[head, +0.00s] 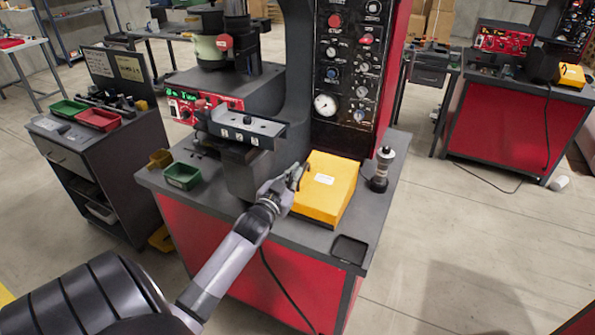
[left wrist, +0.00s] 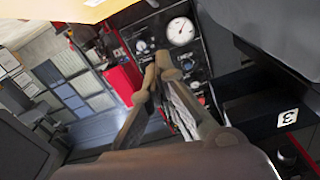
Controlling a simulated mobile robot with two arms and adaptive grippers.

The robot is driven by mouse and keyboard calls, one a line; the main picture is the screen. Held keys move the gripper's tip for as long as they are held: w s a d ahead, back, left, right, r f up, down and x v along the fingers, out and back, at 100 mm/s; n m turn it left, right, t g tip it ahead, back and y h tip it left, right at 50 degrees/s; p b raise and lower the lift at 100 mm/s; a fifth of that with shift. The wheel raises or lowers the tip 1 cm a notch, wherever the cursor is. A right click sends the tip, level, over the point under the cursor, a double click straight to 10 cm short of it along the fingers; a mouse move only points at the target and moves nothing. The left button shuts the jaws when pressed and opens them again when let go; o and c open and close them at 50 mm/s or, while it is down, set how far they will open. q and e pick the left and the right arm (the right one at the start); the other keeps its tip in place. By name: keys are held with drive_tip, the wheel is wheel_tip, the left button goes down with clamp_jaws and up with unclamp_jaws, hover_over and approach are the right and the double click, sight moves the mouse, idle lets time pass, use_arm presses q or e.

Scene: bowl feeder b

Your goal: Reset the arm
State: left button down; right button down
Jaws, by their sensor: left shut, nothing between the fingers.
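My left gripper (head: 297,176) reaches in over the red machine bench, just left of the yellow box (head: 325,190). In the left wrist view its fingers (left wrist: 157,75) come together at the tips and hold nothing. I cannot tell whether the gripper touches the yellow box. My right gripper is in neither view.
The machine's control panel (head: 343,75) with a gauge stands behind the gripper. A green bin (head: 182,176) sits at the bench's left, a dark cylinder (head: 381,169) at the right and a black tray (head: 349,250) at the front corner. A grey cart (head: 115,147) stands left.

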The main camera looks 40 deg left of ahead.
use_arm(q)
drive_tip(key=b+v, duration=0.1)
drive_tip(key=v, duration=0.5)
drive_tip(key=shift+s, duration=0.35)
drive_tip(key=shift+f, duration=0.25)
